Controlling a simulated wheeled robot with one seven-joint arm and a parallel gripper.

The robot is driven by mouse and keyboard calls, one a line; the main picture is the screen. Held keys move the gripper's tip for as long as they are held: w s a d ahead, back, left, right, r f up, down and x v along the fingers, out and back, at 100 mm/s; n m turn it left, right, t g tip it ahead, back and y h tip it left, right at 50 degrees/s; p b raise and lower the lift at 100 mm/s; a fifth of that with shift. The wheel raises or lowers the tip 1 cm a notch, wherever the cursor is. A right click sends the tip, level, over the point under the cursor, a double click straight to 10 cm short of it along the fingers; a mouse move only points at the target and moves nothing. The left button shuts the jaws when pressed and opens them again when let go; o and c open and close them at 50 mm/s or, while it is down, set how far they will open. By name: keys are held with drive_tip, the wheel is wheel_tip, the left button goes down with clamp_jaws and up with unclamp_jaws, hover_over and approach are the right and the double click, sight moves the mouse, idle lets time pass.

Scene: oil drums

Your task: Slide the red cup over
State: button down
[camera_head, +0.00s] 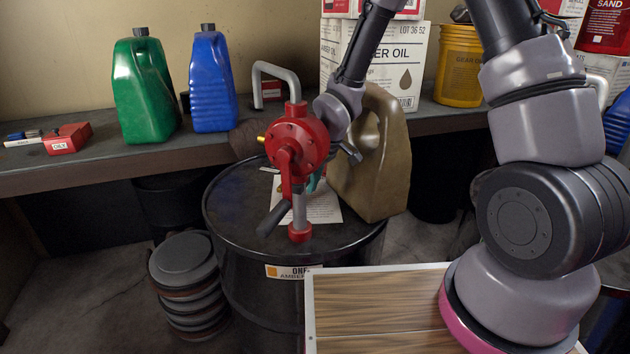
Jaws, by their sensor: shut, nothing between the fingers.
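I cannot make out a red cup in the head view. A red hand-crank pump (297,145) with a grey pipe stands on the black drum (240,215). My arm reaches over from the right, and its wrist comes down just behind the pump. My gripper (318,179) is mostly hidden by the pump's head and spout, low over the drum top. It is shut, and I see nothing held in it. A cup could be hidden behind the pump.
A tan jug (376,165) stands close right of the pump. A paper sheet (322,207) lies on the drum. Green (146,90) and blue (212,82) jugs and a small red box (67,138) stand on the bench behind. The drum top's left part is clear.

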sight(274, 195)
drive_tip(key=x, duration=0.6)
drive_tip(key=shift+f, duration=0.1)
drive_tip(key=shift+w+a, duration=0.1)
drive_tip(key=w+a, duration=0.2)
drive_tip(key=a, duration=0.1)
drive_tip(key=w+a, duration=0.2)
drive_tip(key=a, duration=0.1)
drive_tip(key=w+a, duration=0.3)
drive_tip(key=shift+w+a, duration=0.1)
drive_tip(key=shift+w, duration=0.05)
